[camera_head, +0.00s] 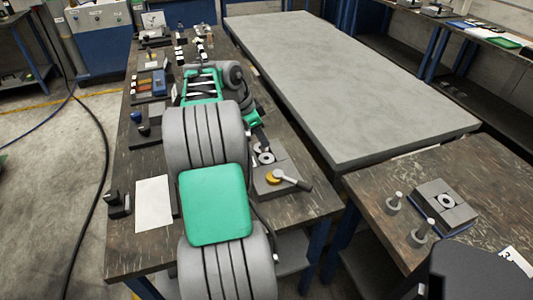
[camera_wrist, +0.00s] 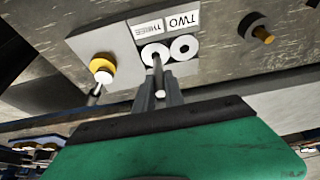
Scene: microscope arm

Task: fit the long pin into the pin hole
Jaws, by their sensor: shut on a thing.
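My gripper (camera_wrist: 160,90) is shut on a slim dark grey pin (camera_wrist: 158,72), the long pin. The pin's far end overlaps the left of two white rings with dark holes (camera_wrist: 183,47) on a grey block (camera_wrist: 120,40) in the wrist view. I cannot tell whether its tip is inside that ring's hole or just above it. Labels reading TWO and THREE (camera_wrist: 165,24) lie beside the rings, upside down. In the head view the block (camera_head: 290,170) stands on the dark workbench, and my arm hides much of the gripper (camera_head: 261,140).
A yellow knob with a lever (camera_head: 275,179) is on the block near the rings. On the right table, two grey pegs (camera_head: 421,234) stand beside a square block with a ring (camera_head: 446,205). A white sheet (camera_head: 155,203) lies left of my arm. Small parts crowd the bench's far end.

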